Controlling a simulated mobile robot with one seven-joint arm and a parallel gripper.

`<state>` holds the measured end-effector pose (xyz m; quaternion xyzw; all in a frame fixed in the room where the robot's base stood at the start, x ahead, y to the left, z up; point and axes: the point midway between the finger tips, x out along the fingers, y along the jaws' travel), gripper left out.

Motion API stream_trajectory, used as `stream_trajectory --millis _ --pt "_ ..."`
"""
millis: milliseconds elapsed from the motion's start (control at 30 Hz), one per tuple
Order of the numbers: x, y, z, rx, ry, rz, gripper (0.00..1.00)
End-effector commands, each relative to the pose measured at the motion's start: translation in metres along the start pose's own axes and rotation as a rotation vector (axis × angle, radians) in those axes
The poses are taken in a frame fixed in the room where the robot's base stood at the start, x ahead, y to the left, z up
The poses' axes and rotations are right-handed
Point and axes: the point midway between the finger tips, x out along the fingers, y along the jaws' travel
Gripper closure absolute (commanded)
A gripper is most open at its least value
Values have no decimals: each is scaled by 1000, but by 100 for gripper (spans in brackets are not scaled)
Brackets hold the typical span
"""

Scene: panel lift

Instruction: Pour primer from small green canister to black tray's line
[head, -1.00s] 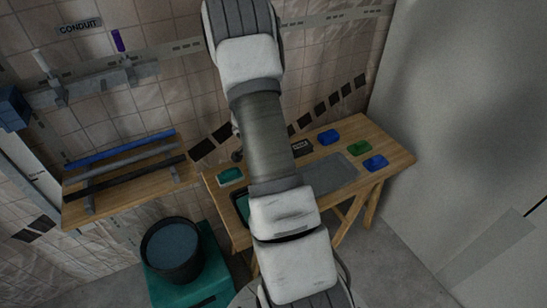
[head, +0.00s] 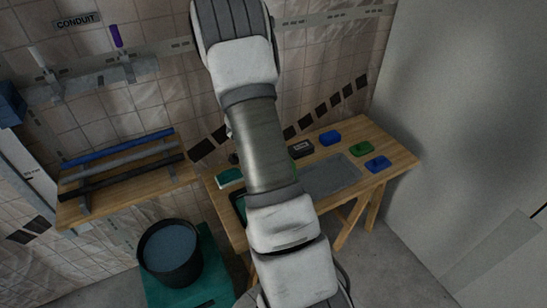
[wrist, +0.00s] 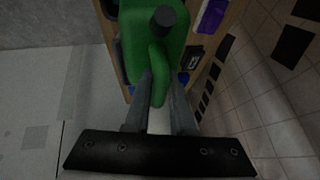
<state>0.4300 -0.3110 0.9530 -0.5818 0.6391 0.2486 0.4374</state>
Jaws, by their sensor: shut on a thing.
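The small green canister (wrist: 181,62) fills the upper middle of the wrist view, with a dark round cap (wrist: 164,17) at its top. My gripper (wrist: 159,80) is shut on the canister's handle, one finger on each side. A dark tray (head: 236,199) shows at the workbench's left end, mostly behind my arm. Its line cannot be seen, and I cannot tell whether it holds anything.
The wooden workbench (head: 397,160) carries a grey mat (head: 335,174), blue blocks (head: 330,137), a green block (head: 358,149) and a black block (head: 301,149). A dark bucket (head: 170,252) stands on a teal box at lower left. A rack of pipes (head: 118,150) is at left.

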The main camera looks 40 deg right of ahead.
Motion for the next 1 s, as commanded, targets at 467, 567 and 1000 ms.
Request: stream_trajectory --millis 467,567,1000 --pt "1 -1 2 -7 38 -5 100" --pt "2 -1 2 -8 45 -6 100" --pt "2 0 3 -14 78 -8 100"
